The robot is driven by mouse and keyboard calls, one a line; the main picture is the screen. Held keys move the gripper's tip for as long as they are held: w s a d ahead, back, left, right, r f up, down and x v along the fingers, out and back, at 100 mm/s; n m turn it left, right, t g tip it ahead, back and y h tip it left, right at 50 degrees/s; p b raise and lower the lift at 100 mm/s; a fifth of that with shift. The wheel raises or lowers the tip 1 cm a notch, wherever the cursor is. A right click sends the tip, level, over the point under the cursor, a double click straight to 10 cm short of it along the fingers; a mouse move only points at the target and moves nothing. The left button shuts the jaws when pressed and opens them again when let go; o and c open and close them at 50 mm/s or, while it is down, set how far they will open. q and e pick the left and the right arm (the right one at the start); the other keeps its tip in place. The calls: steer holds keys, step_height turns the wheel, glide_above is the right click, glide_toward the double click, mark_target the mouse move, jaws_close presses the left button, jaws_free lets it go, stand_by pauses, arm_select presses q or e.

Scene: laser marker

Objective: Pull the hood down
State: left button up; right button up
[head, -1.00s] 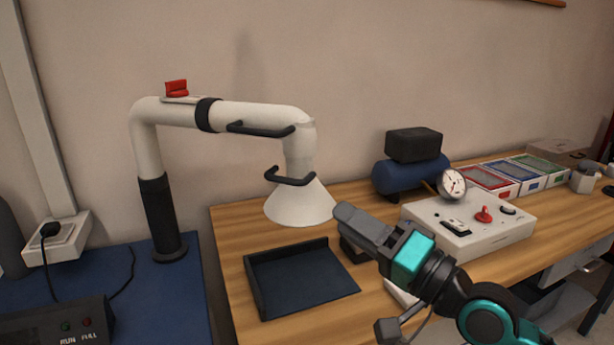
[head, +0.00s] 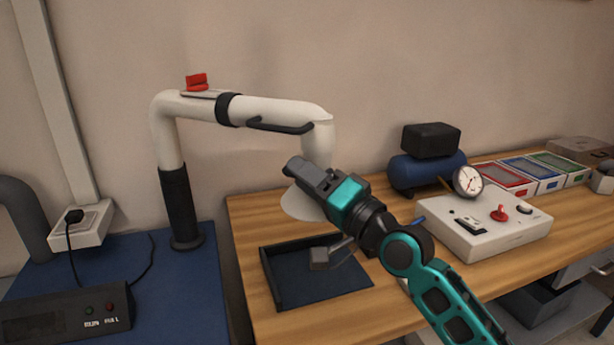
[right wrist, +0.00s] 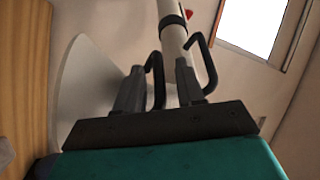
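The white cone-shaped hood (head: 303,206) hangs at the end of the jointed white extraction pipe (head: 265,112), above the dark tray. My right gripper (head: 308,174) is in front of the hood's neck and hides the hood's black handle in the head view. In the right wrist view, the hood (right wrist: 88,85) is at left. My right gripper's two fingers (right wrist: 160,88) are apart. The hood's black handle (right wrist: 155,72) shows between them, close to the left finger; I cannot tell whether they touch. A second black handle (head: 280,127) is on the pipe. My left gripper is not in view.
The dark tray (head: 330,285) lies on the wooden table (head: 250,230) below the hood. A white control box (head: 480,222) with a gauge (head: 467,180) and a blue tank (head: 425,175) are at right. A control panel (head: 65,315) is at lower left.

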jaws_close()
stand_by(0.3)
stand_by(0.3)
